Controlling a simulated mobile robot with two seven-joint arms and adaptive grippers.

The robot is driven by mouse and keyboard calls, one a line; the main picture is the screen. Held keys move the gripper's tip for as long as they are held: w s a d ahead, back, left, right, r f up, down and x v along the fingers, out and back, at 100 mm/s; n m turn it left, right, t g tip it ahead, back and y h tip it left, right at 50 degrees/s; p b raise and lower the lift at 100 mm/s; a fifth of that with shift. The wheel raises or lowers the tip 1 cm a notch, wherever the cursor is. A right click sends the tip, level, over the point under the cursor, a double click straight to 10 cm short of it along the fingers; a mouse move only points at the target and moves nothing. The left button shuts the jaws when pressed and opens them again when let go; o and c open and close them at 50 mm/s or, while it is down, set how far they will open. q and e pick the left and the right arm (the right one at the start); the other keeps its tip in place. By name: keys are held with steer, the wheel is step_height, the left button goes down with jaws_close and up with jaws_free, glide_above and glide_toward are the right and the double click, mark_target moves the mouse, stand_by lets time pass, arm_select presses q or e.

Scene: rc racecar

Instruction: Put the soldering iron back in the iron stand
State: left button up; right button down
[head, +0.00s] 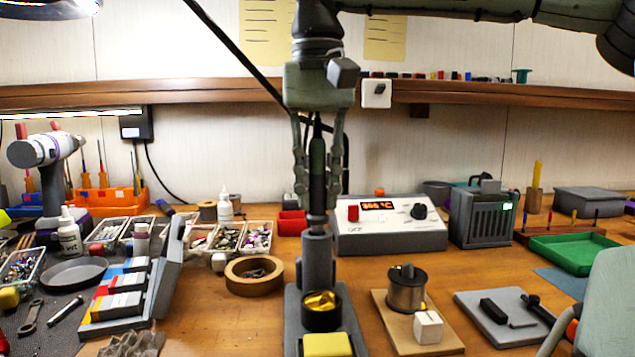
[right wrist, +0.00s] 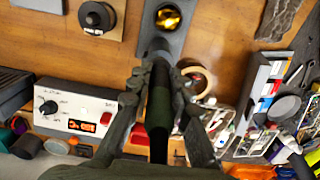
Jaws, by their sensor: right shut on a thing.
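My right gripper (head: 317,190) hangs down at the middle of the head view, shut on the soldering iron (head: 317,160). The iron has a dark green and black handle and is upright. In the right wrist view the iron (right wrist: 158,105) runs between the two fingers (right wrist: 157,82). The grey iron stand (head: 317,262) is directly below, with brass wool (head: 320,301) and a yellow sponge (head: 327,344) at its front. The iron's lower end lines up with the top of the stand's holder; I cannot tell how far inside it is. My left gripper is not in view.
The soldering station (head: 390,228) with a lit display stands behind right. A solder spool (head: 407,290) on a wooden board is right of the stand. A tape roll (head: 254,276) and a grey rack (head: 130,292) are left. A black cable (head: 235,50) runs to the upper left.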

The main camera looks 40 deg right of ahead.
steer(key=shift+f, duration=0.6)
steer(key=c, duration=1.3)
jaws_free()
steer(key=o, duration=0.4)
